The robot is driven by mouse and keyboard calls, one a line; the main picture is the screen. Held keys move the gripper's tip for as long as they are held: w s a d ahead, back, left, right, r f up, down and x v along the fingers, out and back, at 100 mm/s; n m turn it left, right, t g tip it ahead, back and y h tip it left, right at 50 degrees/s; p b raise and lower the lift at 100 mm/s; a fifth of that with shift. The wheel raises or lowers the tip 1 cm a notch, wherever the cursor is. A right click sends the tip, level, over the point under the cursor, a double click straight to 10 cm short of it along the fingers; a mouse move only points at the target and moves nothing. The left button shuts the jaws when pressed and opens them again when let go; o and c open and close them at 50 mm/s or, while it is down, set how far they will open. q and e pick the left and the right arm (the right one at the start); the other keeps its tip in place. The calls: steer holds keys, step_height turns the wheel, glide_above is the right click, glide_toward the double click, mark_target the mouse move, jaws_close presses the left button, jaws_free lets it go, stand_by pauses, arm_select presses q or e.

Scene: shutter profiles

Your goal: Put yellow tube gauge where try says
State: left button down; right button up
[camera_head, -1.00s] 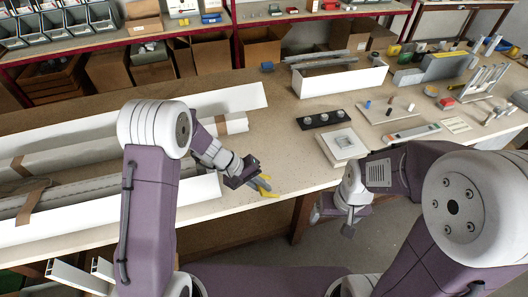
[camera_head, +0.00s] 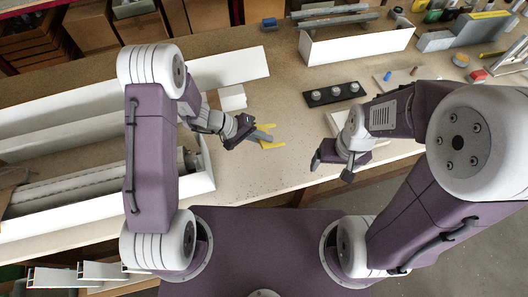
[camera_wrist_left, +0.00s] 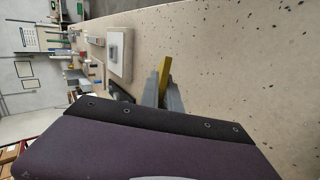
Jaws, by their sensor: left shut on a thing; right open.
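The yellow tube gauge (camera_head: 273,145) is in the jaws of my left gripper (camera_head: 264,136), over the table left of the middle. Yellow shows on both sides of the grey fingers; the jaws cover its middle. In the left wrist view, a yellow bar (camera_wrist_left: 164,68) sticks out past the finger tips. I cannot tell whether it touches the table. My right gripper (camera_head: 332,168) is open and empty at the table's front edge, below the square white plate (camera_head: 340,122), which my right arm partly hides. No readable writing shows.
A black strip with three round pieces (camera_head: 335,94) lies right of the left gripper. A long white box (camera_head: 360,45) stands behind it. White profiles (camera_head: 110,190) fill the left of the table. Bare table (camera_head: 285,105) lies around the gauge.

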arm_select(q)
steer(key=f+b, duration=0.2)
steer(key=f, duration=0.1)
steer(key=f+b, duration=0.1)
steer(key=f, duration=0.1)
steer(key=shift+w, duration=0.3)
steer(key=shift+s+f+b, duration=0.2)
steer(key=shift+s+b, duration=0.15)
steer(key=shift+b, duration=0.15)
steer(key=shift+w+f, duration=0.1)
steer(key=shift+w, duration=0.15)
steer(key=c, duration=1.9)
jaws_free()
steer(key=shift+c, duration=0.2)
steer(key=shift+o, duration=1)
steer(key=shift+s, duration=0.15)
